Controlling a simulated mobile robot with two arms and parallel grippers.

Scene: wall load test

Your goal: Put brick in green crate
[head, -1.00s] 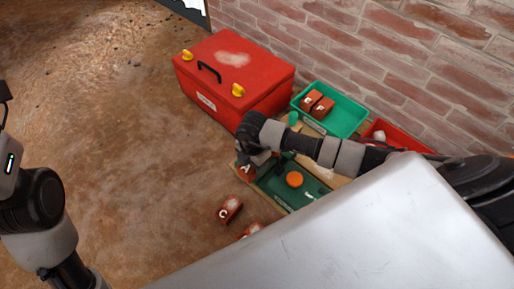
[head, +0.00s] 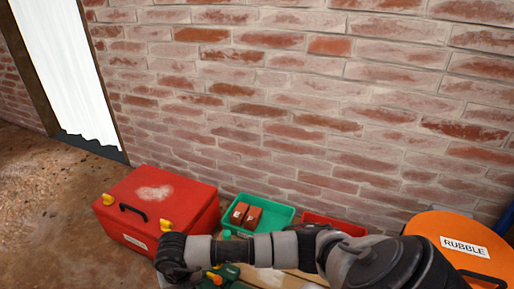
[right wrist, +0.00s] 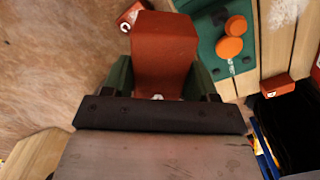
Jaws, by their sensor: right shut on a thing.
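My right gripper (right wrist: 163,78) is shut on a red brick (right wrist: 165,42) in the right wrist view. The brick's held end is hidden between the dark green fingers, and no letter shows on it. A brick marked C (right wrist: 129,17) lies on the ground. My left gripper is out of view.
A red toolbox (head: 155,205) stands left of the green crate; a red crate (head: 335,224) stands to its right. An orange RUBBLE bucket (head: 462,245) is at far right. A green item with orange discs (right wrist: 229,47) lies on wooden boards.

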